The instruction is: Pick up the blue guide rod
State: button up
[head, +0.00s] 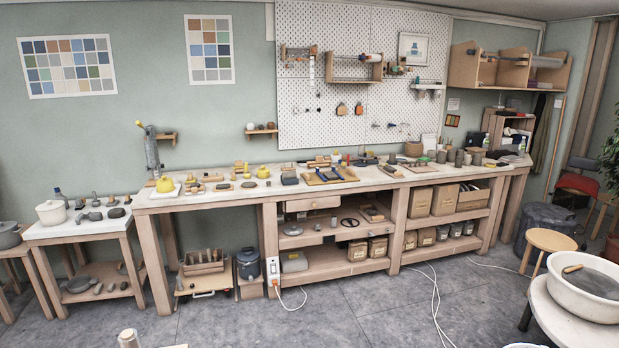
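Two small dark blue rod-like pieces lie on a wooden tray (350,178) on the long workbench, near its middle. One blue piece (322,177) is on the left and the other blue piece (336,173) is on the right. They are too small to tell which is the guide rod. My gripper does not show in the head view.
The long workbench (230,190) is crowded with small tools and yellow pieces. A small side table (75,231) stands left. A round table with a white basin (590,304) is at lower right. White cables (435,300) cross the otherwise fairly open grey floor (340,315).

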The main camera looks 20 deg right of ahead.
aim_at(324, 179)
jog(key=i+l+z, duration=0.3)
jog(key=i, duration=0.55)
jog(key=i+z, duration=0.25)
jog(key=i, duration=2.5)
jog(key=i+u, duration=0.15)
jog(key=i, duration=0.3)
jog(key=i+l+u, duration=0.15)
jog(key=i, duration=0.3)
jog(key=i+l+u, duration=0.1)
jog(key=i, duration=0.35)
jog(key=i+l+u, duration=0.15)
jog(key=i, duration=0.25)
